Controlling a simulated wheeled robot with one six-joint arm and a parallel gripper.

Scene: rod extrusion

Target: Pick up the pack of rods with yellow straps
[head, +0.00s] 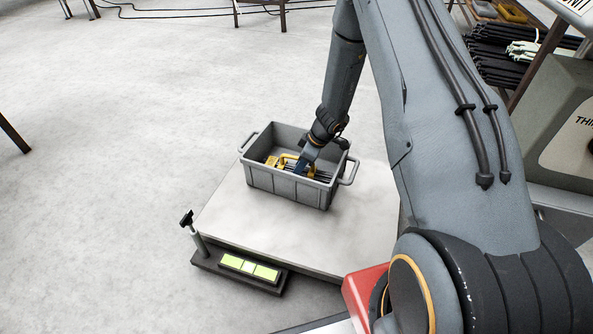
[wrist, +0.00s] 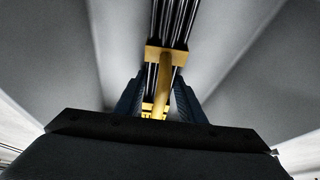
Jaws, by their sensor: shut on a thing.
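The pack of rods lies inside a grey crate (head: 289,190) in the head view; its yellow strap and handle parts (head: 276,161) and dark rods (head: 322,177) show past my arm. My gripper (head: 301,168) reaches down into the crate. In the wrist view the pack of dark rods (wrist: 174,20) runs away from me, with a yellow strap (wrist: 153,53) across it and a yellow handle (wrist: 163,78). My gripper (wrist: 157,103) is shut on the pack, one blue finger on each side of the yellow part. I cannot tell whether the pack touches the crate floor.
The crate stands on a pale platform (head: 250,217) with a dark post (head: 195,235) and a green-lit panel (head: 249,268) at its front left. More dark rods (head: 495,65) lie on a rack at the upper right.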

